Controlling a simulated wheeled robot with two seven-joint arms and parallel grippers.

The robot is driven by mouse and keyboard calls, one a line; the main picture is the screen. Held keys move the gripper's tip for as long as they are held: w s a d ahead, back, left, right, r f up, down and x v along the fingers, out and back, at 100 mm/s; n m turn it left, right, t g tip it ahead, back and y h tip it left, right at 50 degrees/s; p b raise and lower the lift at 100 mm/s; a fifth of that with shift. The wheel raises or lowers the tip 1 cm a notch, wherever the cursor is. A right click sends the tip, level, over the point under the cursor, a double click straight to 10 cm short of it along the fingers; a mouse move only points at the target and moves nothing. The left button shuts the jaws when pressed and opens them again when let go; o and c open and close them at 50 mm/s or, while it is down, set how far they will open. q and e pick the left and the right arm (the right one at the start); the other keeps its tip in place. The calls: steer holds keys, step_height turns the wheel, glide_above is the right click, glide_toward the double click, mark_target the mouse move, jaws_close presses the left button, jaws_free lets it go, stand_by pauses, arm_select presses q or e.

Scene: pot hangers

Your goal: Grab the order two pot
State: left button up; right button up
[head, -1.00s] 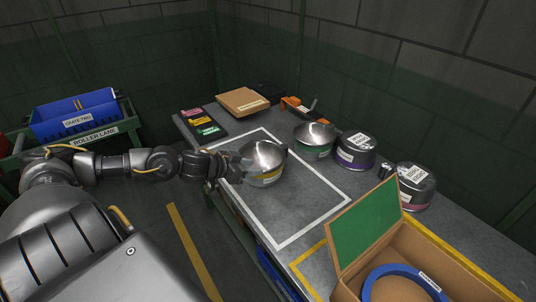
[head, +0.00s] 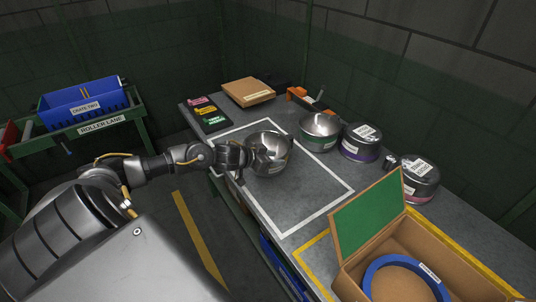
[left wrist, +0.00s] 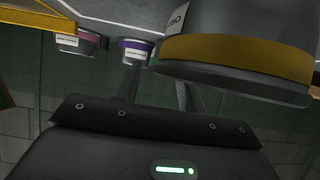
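A silver pot with a yellow band (head: 278,145) stands at the far side of the white-outlined area. In the left wrist view the pot (left wrist: 240,60) is large and close at the upper right, with part of a label showing. My left gripper (head: 263,158) overlaps the pot's near left side in the head view. Its two fingers (left wrist: 158,88) are apart in the wrist view, and the pot hides part of the right one. Contact cannot be judged. The pot's label is not fully legible, so I cannot confirm its order number. My right gripper is not in view.
Green-banded (head: 319,128), purple-banded (head: 361,142) and pink-banded (head: 416,178) pots line the bench's far side. An open cardboard box (head: 400,262) holding a blue ring (head: 368,284) sits at the near right. A blue crate (head: 84,112) stands left. The white outline's near part is clear.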

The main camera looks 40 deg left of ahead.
arm_select(q)
steer(key=x, duration=0.2)
steer(key=shift+w+f, duration=0.1)
steer(key=shift+w, duration=0.2)
steer(key=c, duration=0.9)
steer(key=shift+s, duration=0.1)
jaws_close()
steer(key=shift+d, duration=0.15)
